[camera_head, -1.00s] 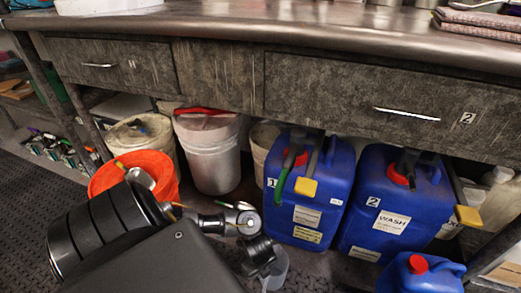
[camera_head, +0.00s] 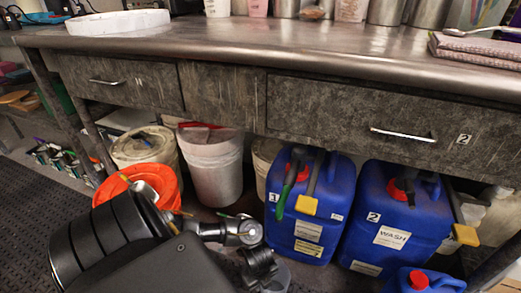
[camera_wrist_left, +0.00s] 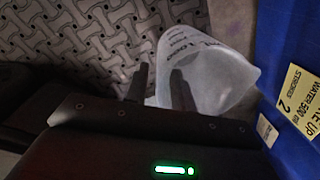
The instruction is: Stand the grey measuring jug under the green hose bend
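The measuring jug (camera_wrist_left: 215,72), pale grey and translucent with printed marks, appears in the left wrist view beside the blue can. In the head view only a sliver of the jug (camera_head: 281,277) shows at the bottom edge, behind my left gripper (camera_head: 262,270). In the wrist view my left gripper (camera_wrist_left: 160,88) has one dark finger beside the jug's left side and the other overlapping the jug. Whether they press on it is unclear. The green hose bend (camera_head: 286,186) hangs at the front of blue can 1 (camera_head: 318,205). My right gripper is out of view.
Blue can 2 (camera_head: 425,215) and a smaller blue can (camera_head: 425,281) stand to the right. An orange bucket (camera_head: 162,180) and a white bucket (camera_head: 212,165) stand left under the bench (camera_head: 250,60). A yellow tag (camera_head: 306,204) hangs beside the green hose.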

